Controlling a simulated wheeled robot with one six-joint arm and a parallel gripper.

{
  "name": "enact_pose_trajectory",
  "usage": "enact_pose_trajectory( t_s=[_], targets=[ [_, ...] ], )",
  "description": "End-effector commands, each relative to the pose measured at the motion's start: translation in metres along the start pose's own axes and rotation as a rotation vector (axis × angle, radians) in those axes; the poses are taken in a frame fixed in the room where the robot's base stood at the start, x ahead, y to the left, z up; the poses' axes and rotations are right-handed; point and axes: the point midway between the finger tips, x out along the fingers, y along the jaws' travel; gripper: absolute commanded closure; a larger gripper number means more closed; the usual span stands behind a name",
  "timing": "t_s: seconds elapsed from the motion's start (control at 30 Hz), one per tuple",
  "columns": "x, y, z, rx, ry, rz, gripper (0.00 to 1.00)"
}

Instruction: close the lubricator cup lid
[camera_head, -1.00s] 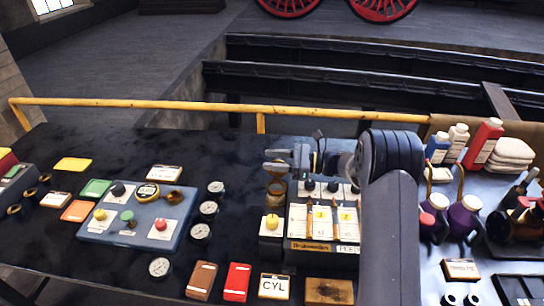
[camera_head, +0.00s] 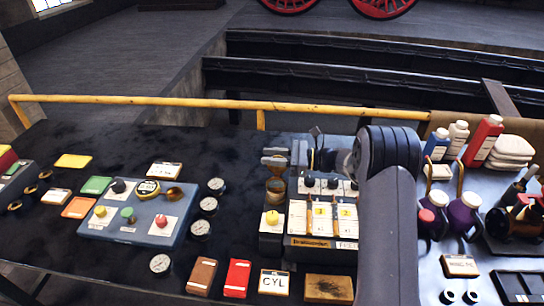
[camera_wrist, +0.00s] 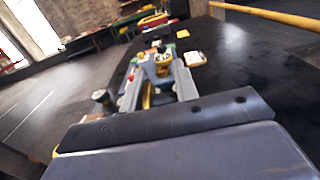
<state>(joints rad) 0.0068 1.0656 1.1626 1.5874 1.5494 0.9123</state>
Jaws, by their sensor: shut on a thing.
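The brass lubricator cup (camera_head: 276,187) stands at the left end of the lubricator box (camera_head: 312,243), near the middle of the bench. My gripper (camera_head: 273,158) is at the cup's top, reaching in from the right. In the wrist view my gripper (camera_wrist: 150,95) is shut on a narrow brass-coloured piece, which appears to be the lid (camera_wrist: 147,97). In the head view the lid is mostly hidden by the fingers, so its exact angle cannot be told.
A blue panel (camera_head: 108,231) with coloured knobs lies to the left, with several gauges (camera_head: 208,205) between. Red and brown blocks lie in front. Bottles (camera_head: 485,139) and purple oil cans (camera_head: 464,213) stand to the right. A yellow rail (camera_head: 190,104) runs behind.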

Motion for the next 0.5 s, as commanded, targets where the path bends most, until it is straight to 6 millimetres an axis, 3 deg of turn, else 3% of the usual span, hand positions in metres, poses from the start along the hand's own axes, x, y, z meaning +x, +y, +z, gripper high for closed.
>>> enact_pose_trajectory(
  t_s=[0.5],
  targets=[
    [-0.0002, 0.0009, 0.0004, -0.024, 0.0, -0.001, 0.94]
  ],
)
